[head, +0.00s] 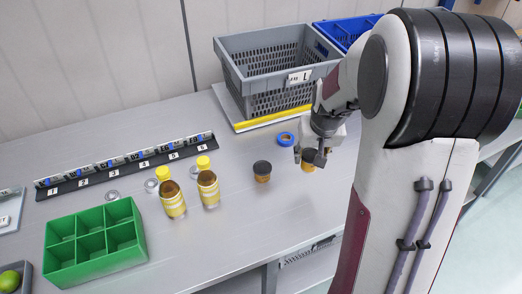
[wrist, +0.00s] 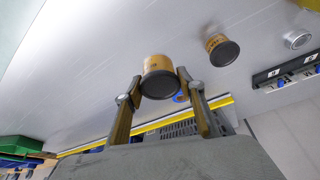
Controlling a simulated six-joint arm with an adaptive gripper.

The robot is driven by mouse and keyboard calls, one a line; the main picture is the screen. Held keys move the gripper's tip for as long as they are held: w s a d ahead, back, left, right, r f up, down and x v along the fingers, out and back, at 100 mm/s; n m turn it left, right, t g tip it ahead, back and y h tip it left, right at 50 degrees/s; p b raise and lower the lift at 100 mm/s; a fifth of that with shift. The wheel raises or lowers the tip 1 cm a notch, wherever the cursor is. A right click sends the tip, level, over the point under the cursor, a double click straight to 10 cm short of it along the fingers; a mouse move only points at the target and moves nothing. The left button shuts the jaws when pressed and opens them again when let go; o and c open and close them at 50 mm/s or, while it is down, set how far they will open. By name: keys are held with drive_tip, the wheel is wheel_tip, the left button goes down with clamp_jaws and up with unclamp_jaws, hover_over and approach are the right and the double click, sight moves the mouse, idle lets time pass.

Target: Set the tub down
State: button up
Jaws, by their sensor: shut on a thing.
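My gripper (head: 313,157) is shut on a small orange-brown tub (head: 308,167), at the right of the table. The gripper hides most of this tub in the head view. In the wrist view the tub (wrist: 159,66) sits between both fingertips, with its dark lid facing the camera. I cannot tell whether its base touches the table. A second tub (head: 262,177) with a black lid stands upright on the table to the left, apart from the gripper; it also shows in the wrist view (wrist: 216,41).
A blue ring (head: 286,139) lies just behind the gripper. A grey crate (head: 262,88) stands at the back. Two yellow-capped bottles (head: 173,200) (head: 208,189), a green compartment box (head: 97,270) and a numbered rack (head: 125,168) are to the left. The table front near the tubs is clear.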

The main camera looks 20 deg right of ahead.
drive_tip(key=w+a+r+n, duration=0.1)
drive_tip(key=w+a+n, duration=0.1)
drive_tip(key=w, duration=0.7)
drive_tip(key=w+a+r+n+y, duration=0.1)
drive_tip(key=w+a, duration=0.4)
drive_tip(key=w, duration=0.5)
drive_tip(key=shift+w+a+r+n+t, duration=0.2)
drive_tip(key=shift+w+r+n+t, duration=0.1)
drive_tip(key=shift+n, duration=0.3)
drive_tip(key=shift+f, duration=0.1)
drive_tip(key=shift+f, duration=3.05)
drive_tip(key=shift+f, duration=0.15)
drive_tip(key=shift+f, duration=1.75)
drive_tip(key=shift+f, duration=0.1)
drive_tip(key=o, duration=1.3)
drive_tip(key=shift+c, duration=0.2)
